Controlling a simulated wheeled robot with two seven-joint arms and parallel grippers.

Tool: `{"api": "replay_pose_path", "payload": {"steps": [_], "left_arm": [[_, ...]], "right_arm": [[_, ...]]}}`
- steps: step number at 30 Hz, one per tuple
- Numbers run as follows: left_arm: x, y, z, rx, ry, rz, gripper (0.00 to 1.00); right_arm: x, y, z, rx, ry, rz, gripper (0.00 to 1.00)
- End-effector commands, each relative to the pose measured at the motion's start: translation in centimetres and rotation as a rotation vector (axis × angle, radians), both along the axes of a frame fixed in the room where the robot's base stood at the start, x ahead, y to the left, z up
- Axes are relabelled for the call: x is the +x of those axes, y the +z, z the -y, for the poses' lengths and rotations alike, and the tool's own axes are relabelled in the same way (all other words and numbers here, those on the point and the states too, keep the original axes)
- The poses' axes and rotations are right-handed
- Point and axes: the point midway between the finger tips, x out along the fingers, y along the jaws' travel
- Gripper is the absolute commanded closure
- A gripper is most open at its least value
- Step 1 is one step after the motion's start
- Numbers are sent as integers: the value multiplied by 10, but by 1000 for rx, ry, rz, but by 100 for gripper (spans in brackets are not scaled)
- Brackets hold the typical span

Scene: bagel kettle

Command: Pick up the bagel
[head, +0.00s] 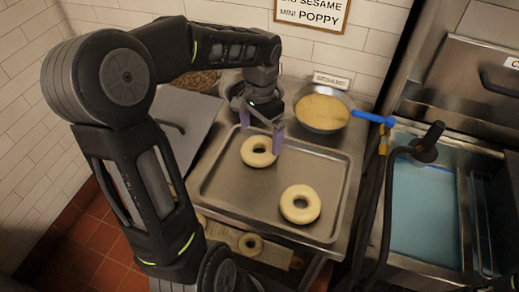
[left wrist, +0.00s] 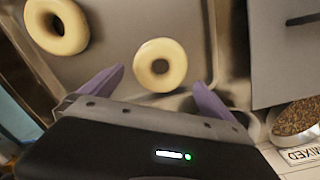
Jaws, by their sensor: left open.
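Two pale ring-shaped bagels lie on a metal tray (head: 225,198). The farther bagel (head: 248,158) is near the tray's back left, and the nearer bagel (head: 300,217) is toward its front right. My left gripper (head: 262,140) points down at the farther bagel, its purple fingers partly in front of it. In the left wrist view, the open fingers (left wrist: 163,82) stand apart, with the farther bagel (left wrist: 160,65) beyond and between them. I cannot tell whether they touch it. The other bagel (left wrist: 57,26) is at the upper left there. My right gripper is not in view.
A bowl of yellowish grains (head: 322,111) stands behind the tray, and a container of brown seeds (head: 200,82) is at the back left. A water-filled kettle basin (head: 420,205) with a blue-handled tap (head: 375,119) is to the right.

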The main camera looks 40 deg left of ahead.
Motion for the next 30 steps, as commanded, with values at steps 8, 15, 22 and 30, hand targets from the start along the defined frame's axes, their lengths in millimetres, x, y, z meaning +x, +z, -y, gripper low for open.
{"api": "replay_pose_path", "payload": {"steps": [8,15,22,30], "left_arm": [[0,-3,0,0,0,-1,0],[-4,-34,-2,-1,-1,-4,0],[-3,-52,-2,0,-1,1,0],[-3,-52,-2,0,0,1,0]], "right_arm": [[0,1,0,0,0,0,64],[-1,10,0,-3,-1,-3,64],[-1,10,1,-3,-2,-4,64],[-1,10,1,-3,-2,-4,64]]}}
